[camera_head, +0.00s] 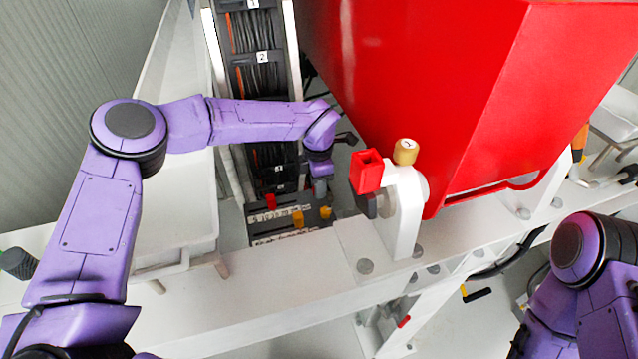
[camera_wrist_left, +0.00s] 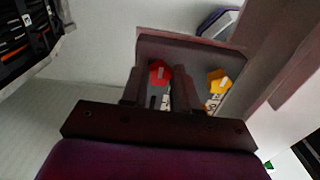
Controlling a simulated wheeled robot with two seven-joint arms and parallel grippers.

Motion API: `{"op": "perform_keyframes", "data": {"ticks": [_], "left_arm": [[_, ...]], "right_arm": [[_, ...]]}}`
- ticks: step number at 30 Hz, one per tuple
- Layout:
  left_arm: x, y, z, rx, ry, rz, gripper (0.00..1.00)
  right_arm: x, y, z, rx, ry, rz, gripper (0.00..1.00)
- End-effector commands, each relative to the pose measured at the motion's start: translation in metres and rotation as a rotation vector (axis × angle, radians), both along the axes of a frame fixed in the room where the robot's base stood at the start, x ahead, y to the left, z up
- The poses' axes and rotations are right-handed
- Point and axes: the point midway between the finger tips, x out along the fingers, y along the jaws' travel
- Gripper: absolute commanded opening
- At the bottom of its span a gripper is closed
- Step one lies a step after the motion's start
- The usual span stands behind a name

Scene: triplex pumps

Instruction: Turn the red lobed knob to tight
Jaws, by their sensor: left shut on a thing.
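In the left wrist view a red lobed knob (camera_wrist_left: 158,72) sits between the two dark fingers of my left gripper (camera_wrist_left: 158,88), which is shut on it. A white marked label shows just below the knob. A yellow lobed piece (camera_wrist_left: 218,82) with its own label lies to the right, outside the fingers. In the head view my left gripper (camera_head: 321,192) points down beside the dark labelled panel (camera_head: 262,228). A small red piece (camera_head: 271,201) shows left of it; I cannot tell whether it is the same knob. My right gripper is out of view.
A large red housing (camera_head: 440,90) overhangs on the right. A white bracket (camera_head: 405,210) carries a red block (camera_head: 367,172) and a yellow cap (camera_head: 405,151) close to the right of my left gripper. A white beam (camera_head: 270,305) runs across the front. A cable rack (camera_head: 258,85) stands behind.

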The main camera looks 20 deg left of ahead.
Motion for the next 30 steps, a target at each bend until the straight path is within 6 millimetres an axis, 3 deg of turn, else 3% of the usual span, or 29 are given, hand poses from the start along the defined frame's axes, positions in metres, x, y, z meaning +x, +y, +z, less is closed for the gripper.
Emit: {"op": "perform_keyframes", "data": {"ticks": [1,2,3,4,14,17,25,30], "left_arm": [[0.001,0.001,0.002,0.0,-0.005,0.0,0.0],[0.001,0.001,0.001,0.0,-0.005,0.0,0.36],[0.001,0.001,0.001,0.0,-0.005,0.001,0.49],[0.001,0.001,0.001,0.0,-0.004,0.001,0.55],[0.001,0.0,0.004,0.0,-0.004,0.001,0.55],[0.002,0.0,0.018,-0.002,-0.007,0.002,0.55],[0.002,0.0,0.081,-0.002,-0.007,0.002,0.55],[0.002,0.001,0.103,-0.001,-0.004,0.002,0.55]], "right_arm": [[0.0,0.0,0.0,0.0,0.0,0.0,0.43],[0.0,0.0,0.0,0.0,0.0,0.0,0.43],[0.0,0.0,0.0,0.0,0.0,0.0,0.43],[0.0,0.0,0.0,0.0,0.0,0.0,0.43],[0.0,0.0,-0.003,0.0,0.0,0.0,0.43],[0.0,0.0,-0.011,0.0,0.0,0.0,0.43],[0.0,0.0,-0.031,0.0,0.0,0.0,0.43],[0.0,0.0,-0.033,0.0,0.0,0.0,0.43]]}}
